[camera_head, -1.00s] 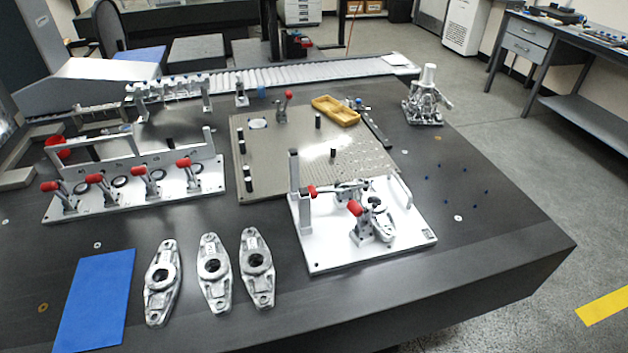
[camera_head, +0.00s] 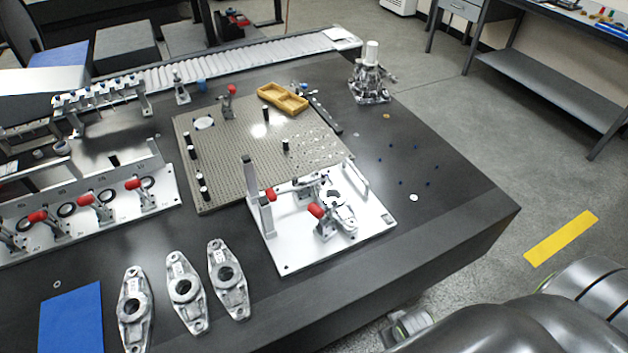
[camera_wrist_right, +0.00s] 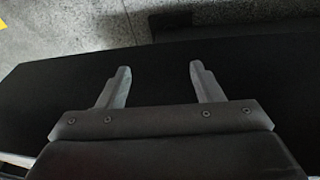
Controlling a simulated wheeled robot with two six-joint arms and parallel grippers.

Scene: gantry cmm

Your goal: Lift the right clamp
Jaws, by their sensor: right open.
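A white fixture plate (camera_head: 290,258) sits near the right front of the dark table. It carries two red-handled toggle clamps. The right clamp (camera_head: 316,211) stands nearer the plate's middle, beside a metal part (camera_head: 345,217). The left clamp (camera_head: 271,196) is by a grey upright post. My right gripper (camera_wrist_right: 158,70) is open and empty in the right wrist view, above a dark surface, with no clamp between its fingers. In the head view my right arm comes in at the lower right, clear of the plate. My left gripper is not in view.
Several metal castings (camera_head: 184,290) lie at the front beside a blue mat (camera_head: 72,322). A perforated plate (camera_head: 230,165) with black pegs and a yellow tray (camera_head: 282,99) lies behind the fixture. Another red-clamp fixture (camera_head: 150,195) stands left. The table's right end is mostly clear.

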